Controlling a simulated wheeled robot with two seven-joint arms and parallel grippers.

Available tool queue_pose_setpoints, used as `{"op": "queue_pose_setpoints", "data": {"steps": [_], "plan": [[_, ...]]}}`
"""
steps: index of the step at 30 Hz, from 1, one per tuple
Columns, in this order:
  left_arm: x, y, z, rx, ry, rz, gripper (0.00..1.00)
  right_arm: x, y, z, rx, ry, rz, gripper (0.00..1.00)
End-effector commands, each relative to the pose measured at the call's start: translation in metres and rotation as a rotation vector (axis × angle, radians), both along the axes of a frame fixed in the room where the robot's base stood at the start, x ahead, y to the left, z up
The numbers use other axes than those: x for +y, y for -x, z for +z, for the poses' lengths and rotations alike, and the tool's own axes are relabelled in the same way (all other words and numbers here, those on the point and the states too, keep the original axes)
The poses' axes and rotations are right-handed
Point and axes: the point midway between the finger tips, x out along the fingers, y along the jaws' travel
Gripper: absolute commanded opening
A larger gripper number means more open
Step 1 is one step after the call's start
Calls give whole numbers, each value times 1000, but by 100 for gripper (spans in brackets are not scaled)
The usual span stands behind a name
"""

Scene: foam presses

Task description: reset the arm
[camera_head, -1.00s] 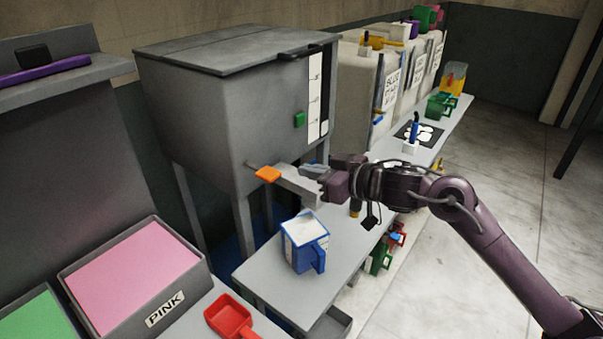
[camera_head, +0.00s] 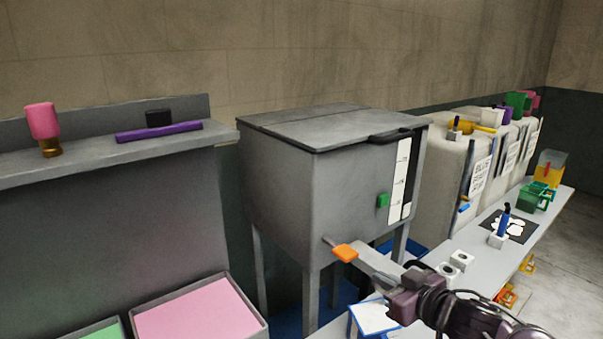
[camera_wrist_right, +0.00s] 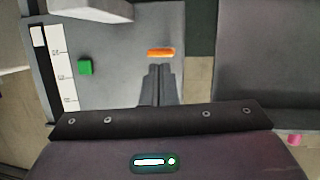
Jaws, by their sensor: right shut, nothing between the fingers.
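My right gripper (camera_head: 388,301) is in the lower middle of the head view, in front of the grey hopper (camera_head: 290,190) and its chute. Its fingers are closed together and empty, as the right wrist view (camera_wrist_right: 160,85) shows. The hopper's orange handle (camera_head: 345,253) is beyond the fingertips, and it also shows in the right wrist view (camera_wrist_right: 161,52). A blue container with white contents (camera_head: 375,315) is partly hidden beside the gripper at the bottom edge. My left gripper is not in view.
A narrow bench (camera_head: 462,243) runs along the right past beige bins (camera_head: 443,190). A green button (camera_head: 382,200) is on the hopper front. At left, a shelf (camera_head: 85,155) stands above a tray with a pink sheet (camera_head: 198,312). Floor at far right is clear.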

Motion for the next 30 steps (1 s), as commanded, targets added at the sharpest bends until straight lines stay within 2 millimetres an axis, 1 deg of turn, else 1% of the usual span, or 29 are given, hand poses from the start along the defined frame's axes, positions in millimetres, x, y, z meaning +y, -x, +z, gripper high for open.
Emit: {"op": "queue_pose_setpoints", "data": {"steps": [1, 2, 3, 5, 6, 8, 9, 12, 15, 18, 23, 24, 29, 30], "plan": [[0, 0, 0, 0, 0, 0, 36, 8, 14, -26, 41, 16, -55, 0], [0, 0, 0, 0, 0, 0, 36, 10, 23, -40, 67, 39, -94, 0], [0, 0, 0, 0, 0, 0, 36, 10, 36, -57, 114, 69, -149, 0], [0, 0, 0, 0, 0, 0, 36, 8, 59, -81, 199, 115, -219, 0], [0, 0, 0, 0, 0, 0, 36, 6, 75, -95, 257, 142, -256, 0], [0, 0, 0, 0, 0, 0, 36, 3, 97, -113, 348, 176, -294, 0], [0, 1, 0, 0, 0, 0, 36, 1, 112, -122, 406, 196, -313, 0], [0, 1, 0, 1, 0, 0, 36, -1, 147, -143, 544, 232, -339, 0], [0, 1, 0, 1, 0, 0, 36, -1, 179, -157, 665, 254, -345, 0], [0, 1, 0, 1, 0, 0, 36, 0, 209, -167, 780, 265, -339, 0], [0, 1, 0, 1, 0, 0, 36, 4, 256, -177, 956, 270, -311, 0], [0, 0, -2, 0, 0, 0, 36, 4, 251, -192, 955, 278, -311, 0], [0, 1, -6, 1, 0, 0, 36, 5, 240, -239, 964, 285, -308, 0], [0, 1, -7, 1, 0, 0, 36, 5, 238, -252, 968, 285, -307, 0]]}}
